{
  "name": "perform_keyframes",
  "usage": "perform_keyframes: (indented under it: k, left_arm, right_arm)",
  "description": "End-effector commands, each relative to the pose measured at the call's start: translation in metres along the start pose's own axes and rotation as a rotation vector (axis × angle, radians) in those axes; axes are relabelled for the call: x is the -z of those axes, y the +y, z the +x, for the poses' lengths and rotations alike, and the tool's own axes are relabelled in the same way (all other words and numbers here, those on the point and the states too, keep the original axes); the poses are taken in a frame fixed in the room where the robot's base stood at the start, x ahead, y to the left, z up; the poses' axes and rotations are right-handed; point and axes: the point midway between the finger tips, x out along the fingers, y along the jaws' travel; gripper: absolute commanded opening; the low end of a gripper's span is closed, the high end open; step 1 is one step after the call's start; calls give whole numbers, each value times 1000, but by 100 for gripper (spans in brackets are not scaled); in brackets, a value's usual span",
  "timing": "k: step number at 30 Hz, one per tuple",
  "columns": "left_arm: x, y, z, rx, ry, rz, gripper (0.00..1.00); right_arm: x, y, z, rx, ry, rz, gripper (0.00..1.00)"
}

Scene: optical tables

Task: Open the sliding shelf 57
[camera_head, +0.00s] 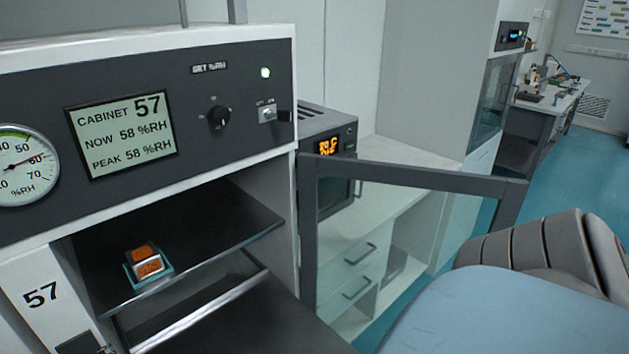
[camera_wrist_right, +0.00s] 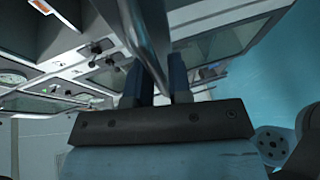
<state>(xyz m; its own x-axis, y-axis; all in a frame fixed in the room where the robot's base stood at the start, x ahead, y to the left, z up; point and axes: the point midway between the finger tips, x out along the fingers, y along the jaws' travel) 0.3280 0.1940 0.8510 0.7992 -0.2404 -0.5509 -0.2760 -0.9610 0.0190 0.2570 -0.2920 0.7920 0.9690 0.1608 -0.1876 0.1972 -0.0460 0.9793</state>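Cabinet 57 (camera_head: 270,85) fills the left of the head view. Inside it, a dark shelf (camera_head: 215,235) bears an orange and white item (camera_head: 147,260) on a small teal base. Below that, a bright metal bar (camera_head: 205,308) crosses a dark surface (camera_head: 265,325); how far this lower part slides out is unclear. The cabinet's framed glass door (camera_head: 415,178) stands open to the right. In the right wrist view my right gripper (camera_wrist_right: 158,85) has its fingers on either side of a grey metal bar (camera_wrist_right: 148,35); contact is unclear. My left gripper is not in view.
A white bench with drawers (camera_head: 350,270) stands behind the open door. A small device with an orange display (camera_head: 328,147) sits beside the cabinet. Blue floor (camera_head: 595,170) is free at the far right. My right arm takes up the lower right.

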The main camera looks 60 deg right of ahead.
Motion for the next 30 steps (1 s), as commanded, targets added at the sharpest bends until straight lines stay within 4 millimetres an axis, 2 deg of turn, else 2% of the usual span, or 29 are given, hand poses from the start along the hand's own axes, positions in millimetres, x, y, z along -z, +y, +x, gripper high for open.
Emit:
perform_keyframes:
  k: [5, 12, 18, 24, 30]
  left_arm:
    - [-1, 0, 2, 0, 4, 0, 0]
    - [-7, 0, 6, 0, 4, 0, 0]
    - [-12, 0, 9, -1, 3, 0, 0]
    - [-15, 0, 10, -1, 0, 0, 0]
    - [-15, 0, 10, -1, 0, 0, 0]
  right_arm:
    - [0, -2, -23, 4, -1, 1, 19]
    - [0, -3, -79, 5, -1, 0, 19]
    - [0, -2, -117, 4, -1, 0, 19]
    - [0, 0, -134, 0, -1, 0, 19]
    - [0, 0, -137, -1, 0, 0, 19]
